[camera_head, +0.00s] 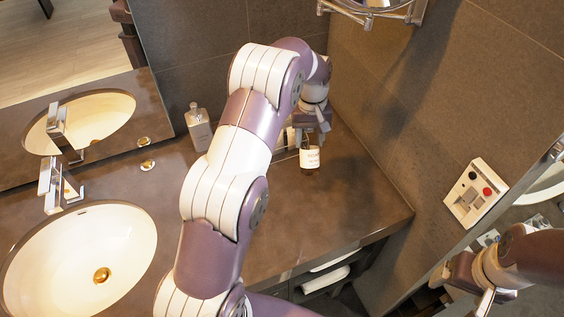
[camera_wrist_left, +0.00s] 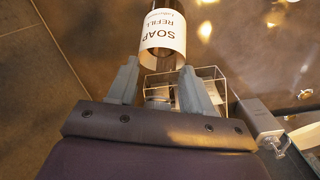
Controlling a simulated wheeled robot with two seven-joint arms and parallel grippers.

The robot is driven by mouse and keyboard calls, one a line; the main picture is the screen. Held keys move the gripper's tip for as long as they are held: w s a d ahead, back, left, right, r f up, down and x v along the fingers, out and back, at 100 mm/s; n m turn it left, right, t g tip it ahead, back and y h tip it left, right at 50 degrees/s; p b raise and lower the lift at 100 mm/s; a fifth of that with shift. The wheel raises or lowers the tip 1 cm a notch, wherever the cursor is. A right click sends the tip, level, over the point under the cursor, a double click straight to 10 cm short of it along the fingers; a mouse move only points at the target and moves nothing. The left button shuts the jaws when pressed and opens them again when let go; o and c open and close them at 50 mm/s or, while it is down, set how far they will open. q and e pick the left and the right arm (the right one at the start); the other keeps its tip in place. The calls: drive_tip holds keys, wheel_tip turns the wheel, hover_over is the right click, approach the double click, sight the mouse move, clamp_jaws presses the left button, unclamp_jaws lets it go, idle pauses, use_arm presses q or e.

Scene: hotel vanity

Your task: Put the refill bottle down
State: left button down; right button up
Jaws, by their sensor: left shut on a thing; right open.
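The refill bottle (camera_head: 310,158) has a white label and a dark body. In the left wrist view its label (camera_wrist_left: 162,32) reads "SOAP REFILL". My left gripper (camera_head: 312,128) is shut on it over the far right part of the counter. The bottle's base is close to the counter; I cannot tell whether it touches. In the left wrist view my left gripper's fingers (camera_wrist_left: 158,88) stand on both sides of the bottle's near end. My right gripper (camera_head: 468,285) is open at the lower right, partly out of frame, away from the bottle.
A clear box (camera_wrist_left: 208,78) stands beside the bottle. A soap dispenser (camera_head: 198,130) is left of my arm, by the mirror. The sink (camera_head: 125,240) is at left. The counter (camera_head: 345,205) in front of the bottle is bare, with the wall at its right.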

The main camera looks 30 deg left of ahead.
use_arm(q)
drive_tip(key=s+a+f, duration=0.4)
drive_tip(key=a+f, duration=0.5)
drive_tip(key=shift+s, duration=0.35)
use_arm(e)
drive_tip(key=shift+s+a+f, duration=0.1)
drive_tip(key=shift+s+f, duration=0.6)
drive_tip(key=shift+s, duration=0.25)
drive_tip(key=shift+w+f, duration=0.1)
use_arm(q)
drive_tip(key=c, duration=0.8)
unclamp_jaws()
drive_tip(key=shift+w+f, duration=0.15)
drive_tip(key=shift+f, duration=0.05)
drive_tip(key=o, duration=0.3)
drive_tip(key=shift+o, duration=0.2)
drive_tip(key=shift+r, duration=0.1)
